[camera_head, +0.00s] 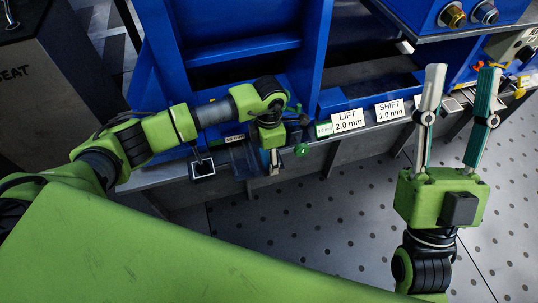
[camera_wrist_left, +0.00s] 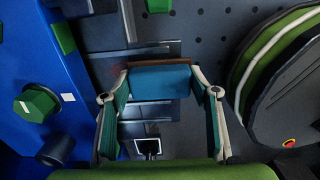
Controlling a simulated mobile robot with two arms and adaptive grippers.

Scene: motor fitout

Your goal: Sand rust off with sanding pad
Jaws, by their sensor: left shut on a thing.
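The sanding pad is a blue block (camera_wrist_left: 162,79) with a brown edge, held between the fingers of my left gripper (camera_wrist_left: 160,88) in the left wrist view. A faint reddish patch, possibly rust, (camera_wrist_left: 121,72) shows on the grey metal beside the pad's left end. I cannot tell whether the pad touches the metal. In the head view my left gripper (camera_head: 273,160) points down over the grey ledge, and the arm hides most of the pad. My right gripper (camera_head: 462,74) is open and empty at the right, its fingers spread apart.
A blue machine frame (camera_head: 230,65) rises behind the ledge. A small dark-framed square (camera_head: 202,169) sits left of my left gripper. The dotted grey floor (camera_head: 330,215) in front is clear.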

